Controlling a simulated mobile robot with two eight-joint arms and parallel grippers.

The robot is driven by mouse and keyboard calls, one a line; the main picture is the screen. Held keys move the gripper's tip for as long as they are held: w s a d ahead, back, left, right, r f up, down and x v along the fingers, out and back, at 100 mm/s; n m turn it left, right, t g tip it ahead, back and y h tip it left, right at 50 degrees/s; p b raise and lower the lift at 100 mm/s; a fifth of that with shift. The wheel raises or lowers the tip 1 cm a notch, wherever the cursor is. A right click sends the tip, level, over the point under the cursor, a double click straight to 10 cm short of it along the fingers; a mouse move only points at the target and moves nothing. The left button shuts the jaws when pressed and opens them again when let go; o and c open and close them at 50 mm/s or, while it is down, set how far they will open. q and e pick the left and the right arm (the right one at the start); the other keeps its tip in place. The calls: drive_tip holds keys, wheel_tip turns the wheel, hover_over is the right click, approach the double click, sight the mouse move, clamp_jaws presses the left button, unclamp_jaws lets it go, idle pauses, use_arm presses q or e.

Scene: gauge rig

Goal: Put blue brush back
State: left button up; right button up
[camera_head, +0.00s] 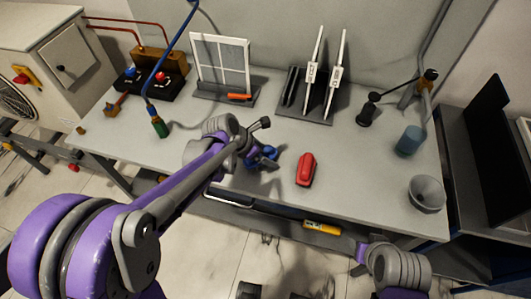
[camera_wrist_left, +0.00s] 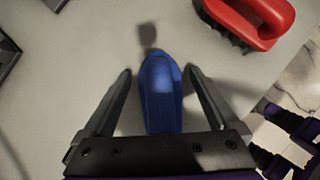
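The blue brush (camera_head: 268,152) lies on the grey bench near its front edge, partly hidden by my left gripper (camera_head: 257,158) in the head view. In the left wrist view the blue brush (camera_wrist_left: 161,92) lies between the two fingers of my left gripper (camera_wrist_left: 158,72). The fingers are apart, with a gap on each side of the brush, so the gripper is open. A red brush (camera_head: 306,168) lies to the right, and it also shows in the left wrist view (camera_wrist_left: 258,20). My right arm shows at the lower right; its gripper is not clearly seen.
A dark rack (camera_head: 290,106) with white upright tools stands behind the brushes. A framed panel (camera_head: 222,62) stands to its left. A grey funnel-like cup (camera_head: 427,193) and a blue-grey cup (camera_head: 410,140) stand at right.

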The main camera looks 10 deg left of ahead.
use_arm(q)
drive_tip(key=p+v, duration=0.1)
drive_tip(key=v, duration=1)
drive_tip(key=shift+w, duration=0.1)
drive_tip(key=shift+a+r, duration=0.1)
drive_tip(key=shift+r, duration=0.25)
drive_tip(key=s+f+m+y, duration=0.2)
drive_tip(key=s+f+m, duration=0.1)
drive_tip(key=s+m, duration=0.6)
drive_tip(key=s+a+f+m+y, duration=0.1)
drive_tip(key=s+f+m+y, duration=0.1)
drive_tip(key=s+m, duration=0.7)
drive_tip(key=f+m, duration=0.1)
drive_tip(key=m, duration=0.7)
drive_tip(key=shift+m+t+y, duration=0.3)
drive_tip(key=shift+y, duration=0.1)
drive_tip(key=shift+a, duration=0.1)
